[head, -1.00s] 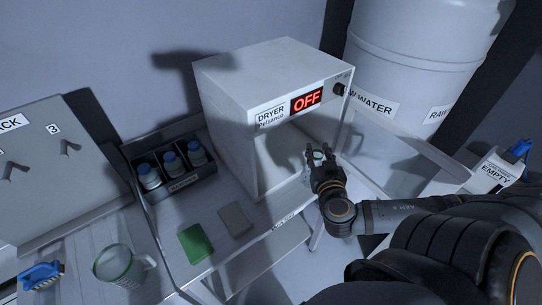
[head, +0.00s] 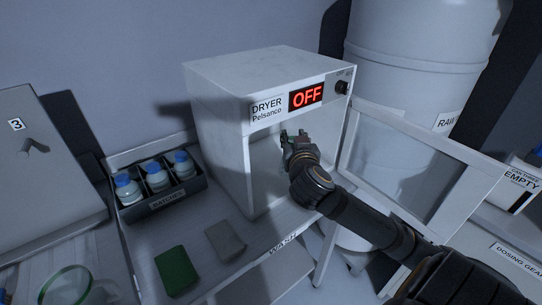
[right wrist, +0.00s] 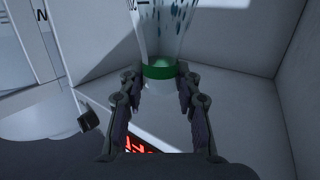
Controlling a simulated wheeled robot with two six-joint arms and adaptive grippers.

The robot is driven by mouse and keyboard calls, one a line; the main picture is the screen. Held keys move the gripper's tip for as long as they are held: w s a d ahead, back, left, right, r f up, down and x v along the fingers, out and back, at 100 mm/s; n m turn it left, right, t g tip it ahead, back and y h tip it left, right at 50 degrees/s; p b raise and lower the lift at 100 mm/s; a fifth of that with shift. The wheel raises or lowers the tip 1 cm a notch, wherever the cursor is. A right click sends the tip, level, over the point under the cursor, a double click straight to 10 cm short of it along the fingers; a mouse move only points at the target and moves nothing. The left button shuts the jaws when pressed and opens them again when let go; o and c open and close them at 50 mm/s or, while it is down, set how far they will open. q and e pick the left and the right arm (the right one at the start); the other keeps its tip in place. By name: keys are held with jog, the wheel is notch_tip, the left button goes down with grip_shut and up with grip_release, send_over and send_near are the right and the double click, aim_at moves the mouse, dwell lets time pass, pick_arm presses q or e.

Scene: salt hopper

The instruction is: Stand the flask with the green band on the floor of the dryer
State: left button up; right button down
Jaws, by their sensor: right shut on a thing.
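The dryer (head: 215,105) is a white box with a red OFF display, its glass door (head: 415,165) swung open to the right. My right gripper (head: 292,138) reaches into its opening. In the right wrist view, that gripper (right wrist: 158,73) is shut on the flask with the green band (right wrist: 160,71), its fingers on either side of the band. The clear flask has blue specks and widens toward the top of that picture, where its end is cut off. In the head view the flask is largely hidden by my gripper. I cannot tell whether it touches the dryer floor. My left gripper is not in view.
A dark rack (head: 165,200) holds blue-capped bottles left of the dryer. A green pad (head: 176,270) and a grey pad (head: 225,240) lie on the bench in front. A large white tank (head: 420,65) stands behind the open door.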

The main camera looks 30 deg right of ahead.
jog(key=w+a+p, duration=0.1)
jog(key=w+p, duration=0.1)
jog(key=w, duration=0.8)
notch_tip(320, 180, down, 7)
jog(key=shift+s+p, duration=0.15)
jog(key=shift+p, duration=0.2)
jog(key=shift+f, duration=0.1)
jog(key=c, duration=1)
grip_release()
jog(key=shift+o, duration=0.2)
